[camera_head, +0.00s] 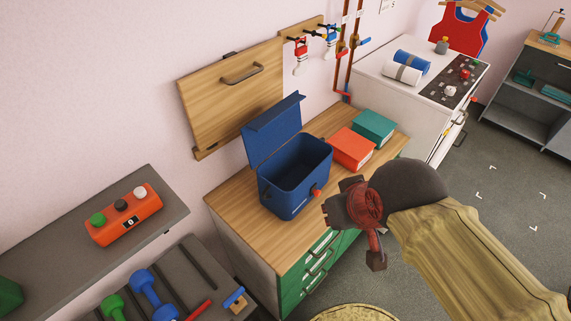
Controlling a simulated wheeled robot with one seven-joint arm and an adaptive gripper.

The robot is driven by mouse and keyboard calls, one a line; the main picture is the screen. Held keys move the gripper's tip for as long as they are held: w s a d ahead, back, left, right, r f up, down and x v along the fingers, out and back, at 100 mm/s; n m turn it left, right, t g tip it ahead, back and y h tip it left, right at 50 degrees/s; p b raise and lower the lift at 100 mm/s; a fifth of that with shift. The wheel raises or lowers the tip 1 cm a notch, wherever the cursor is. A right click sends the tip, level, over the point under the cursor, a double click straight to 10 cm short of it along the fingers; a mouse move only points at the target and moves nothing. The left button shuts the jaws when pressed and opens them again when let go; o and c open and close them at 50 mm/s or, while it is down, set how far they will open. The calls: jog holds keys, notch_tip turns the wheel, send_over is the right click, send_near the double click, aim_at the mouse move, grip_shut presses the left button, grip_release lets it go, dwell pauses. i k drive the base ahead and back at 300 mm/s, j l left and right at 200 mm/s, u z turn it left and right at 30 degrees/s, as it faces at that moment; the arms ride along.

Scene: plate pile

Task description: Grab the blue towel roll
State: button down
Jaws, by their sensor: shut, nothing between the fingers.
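The blue towel roll (413,62) lies on its side on the white stove-like unit at the upper right, just behind a white roll (402,73) with a grey band. My gripper (375,259) is at the centre right of the picture, beyond the wood-topped cabinet's front edge. It is shut and empty, with its fingers pointing down. It is well apart from the blue roll, which lies farther back and to the upper right. No part of my arm covers the roll.
A blue open-lidded box (285,196), a red box (351,148) and a green box (373,128) stand on the wooden top (240,212). The stove unit has knobs and a grey object (441,47) near the rolls. Grey floor (503,165) lies open at right.

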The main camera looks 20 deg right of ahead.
aim_at(401, 56)
jog(key=i+l, duration=0.15)
jog(key=l, duration=0.2)
jog(key=i+l+u, duration=0.1)
jog(key=l, duration=0.3)
jog(key=i+l, duration=0.25)
jog(key=i+l+u, duration=0.1)
jog(key=l, duration=0.4)
jog(key=i+l, duration=0.15)
jog(key=l, duration=0.2)
jog(key=i+l+u, duration=0.1)
jog(key=l, duration=0.3)
jog(key=i+l, duration=0.15)
jog(key=l, duration=0.25)
jog(key=i+l, duration=0.15)
jog(key=l, duration=0.25)
jog(key=u, duration=0.05)
